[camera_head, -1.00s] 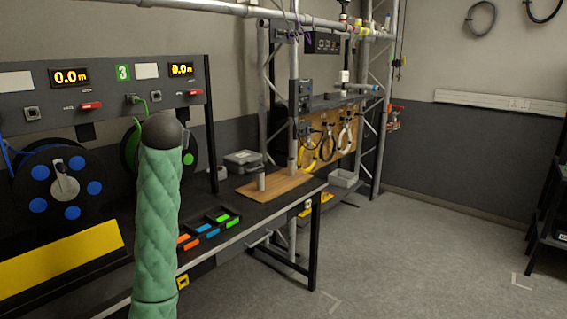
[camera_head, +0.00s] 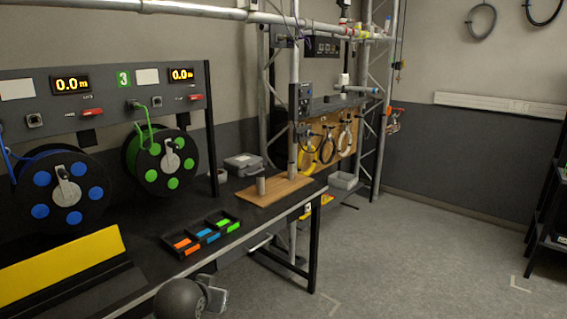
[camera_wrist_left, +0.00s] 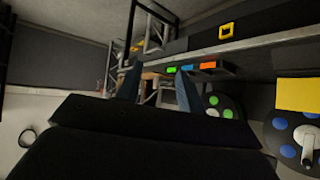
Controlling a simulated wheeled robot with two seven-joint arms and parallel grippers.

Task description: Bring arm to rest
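My arm shows in the head view only as a dark rounded joint with a grey part (camera_head: 190,298) at the bottom edge, in front of the bench. I take it to be my left arm. The left wrist view shows two dark fingers of my left gripper (camera_wrist_left: 158,88), spread apart with nothing between them. The wrist view looks tilted over, with the bench edge at the top right. My right gripper is in neither view.
A black bench (camera_head: 150,240) holds a parts tray (camera_head: 202,234) and a wooden board (camera_head: 275,190). A blue cable reel (camera_head: 62,190) and a green one (camera_head: 162,160) stand behind. A truss upright (camera_head: 294,100) rises beyond. The floor (camera_head: 420,260) at right is clear.

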